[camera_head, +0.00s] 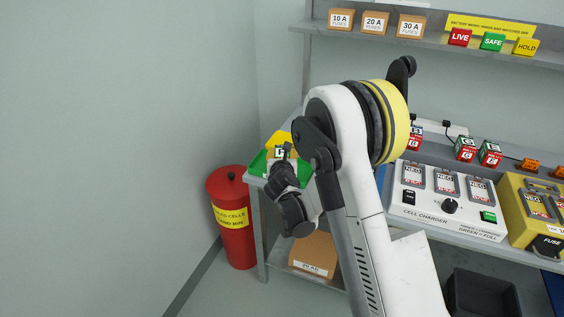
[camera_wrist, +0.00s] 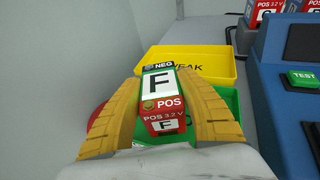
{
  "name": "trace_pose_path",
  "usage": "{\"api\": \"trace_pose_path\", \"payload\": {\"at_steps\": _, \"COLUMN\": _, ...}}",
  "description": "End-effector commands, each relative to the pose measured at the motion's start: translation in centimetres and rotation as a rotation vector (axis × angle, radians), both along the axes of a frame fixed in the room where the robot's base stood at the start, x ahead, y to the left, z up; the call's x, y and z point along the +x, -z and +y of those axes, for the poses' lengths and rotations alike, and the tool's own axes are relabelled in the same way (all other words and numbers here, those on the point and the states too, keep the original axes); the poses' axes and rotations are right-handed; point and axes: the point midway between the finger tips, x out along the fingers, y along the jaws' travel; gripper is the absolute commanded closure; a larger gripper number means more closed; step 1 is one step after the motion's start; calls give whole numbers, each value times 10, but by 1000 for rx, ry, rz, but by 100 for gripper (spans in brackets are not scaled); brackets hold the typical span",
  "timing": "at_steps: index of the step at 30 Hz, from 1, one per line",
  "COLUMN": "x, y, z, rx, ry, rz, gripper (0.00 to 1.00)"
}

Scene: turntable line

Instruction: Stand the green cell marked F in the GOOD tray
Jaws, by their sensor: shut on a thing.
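The green cell marked F (camera_wrist: 157,82) is between the yellow fingers of my gripper (camera_wrist: 160,76) in the wrist view. Its white F label faces the camera, with the NEG end away and the red POS end near. My gripper is shut on it. In the head view the cell (camera_head: 280,152) shows small at the tip of my gripper (camera_head: 284,160). A green tray (camera_head: 258,163) lies below and around it at the left end of the bench; it also shows in the wrist view (camera_wrist: 230,98). Its word is hidden. Whether the cell touches the tray floor I cannot tell.
A yellow WEAK tray (camera_wrist: 222,66) is just behind the green tray. A blue tester (camera_wrist: 280,90) with a green TEST button stands close on the right. A red bin (camera_head: 232,200) stands left of the bench. The white cell charger (camera_head: 425,210) is farther right.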

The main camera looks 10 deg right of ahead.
Motion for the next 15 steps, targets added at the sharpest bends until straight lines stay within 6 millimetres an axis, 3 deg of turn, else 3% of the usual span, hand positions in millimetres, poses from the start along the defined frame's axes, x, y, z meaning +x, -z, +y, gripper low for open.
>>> {"api": "trace_pose_path", "payload": {"at_steps": 1, "x": 0, "y": 13, "z": 0, "rx": 0, "ry": 0, "rz": -1, "gripper": 98}}
{"api": "trace_pose_path", "payload": {"at_steps": 3, "x": 0, "y": 20, "z": 0, "rx": 0, "ry": -1, "rz": -1, "gripper": 98}}
{"api": "trace_pose_path", "payload": {"at_steps": 14, "x": 0, "y": 21, "z": 0, "rx": 0, "ry": -1, "rz": -1, "gripper": 98}}
{"api": "trace_pose_path", "payload": {"at_steps": 15, "x": 0, "y": 21, "z": 0, "rx": 0, "ry": 0, "rz": 0, "gripper": 51}}
